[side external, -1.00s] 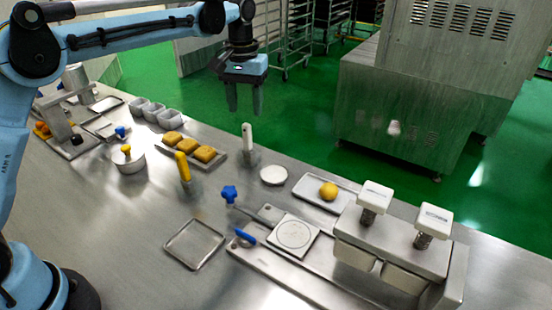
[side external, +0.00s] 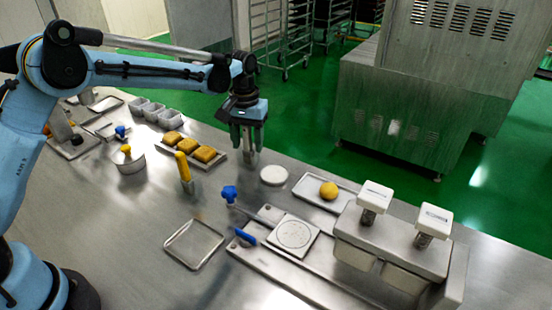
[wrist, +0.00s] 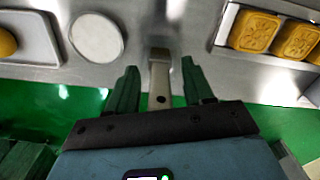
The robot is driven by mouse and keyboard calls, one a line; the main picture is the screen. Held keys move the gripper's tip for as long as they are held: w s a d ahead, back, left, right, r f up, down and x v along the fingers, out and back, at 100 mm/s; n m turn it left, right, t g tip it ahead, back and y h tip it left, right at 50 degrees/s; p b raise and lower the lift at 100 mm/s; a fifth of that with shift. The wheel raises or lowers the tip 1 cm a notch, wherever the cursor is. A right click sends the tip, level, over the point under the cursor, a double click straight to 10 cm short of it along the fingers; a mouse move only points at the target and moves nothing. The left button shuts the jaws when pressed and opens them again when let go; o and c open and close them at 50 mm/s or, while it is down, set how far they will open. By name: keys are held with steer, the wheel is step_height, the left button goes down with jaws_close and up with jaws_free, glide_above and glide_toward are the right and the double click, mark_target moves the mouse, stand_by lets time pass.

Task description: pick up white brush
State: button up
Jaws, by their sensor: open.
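The white brush (wrist: 159,80) stands upright on the steel table. In the wrist view its pale handle lies between the two green fingers of my gripper (wrist: 160,70), with a gap on either side. In the side view my gripper (side external: 247,145) is lowered over the brush, pointing down, and its fingers hide most of the handle. Only the lower part of the brush (side external: 250,158) shows just below the fingertips. My gripper is open and holds nothing.
A yellow-handled brush (side external: 184,168) stands to the left. A tray of yellow cakes (side external: 220,160) lies close to the left, and a white disc (side external: 273,175) to the right. A dough ball (side external: 329,190) sits on a tray farther right.

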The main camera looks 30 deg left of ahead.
steer(key=shift+c, duration=0.3)
jaws_close()
steer(key=shift+r, duration=0.1)
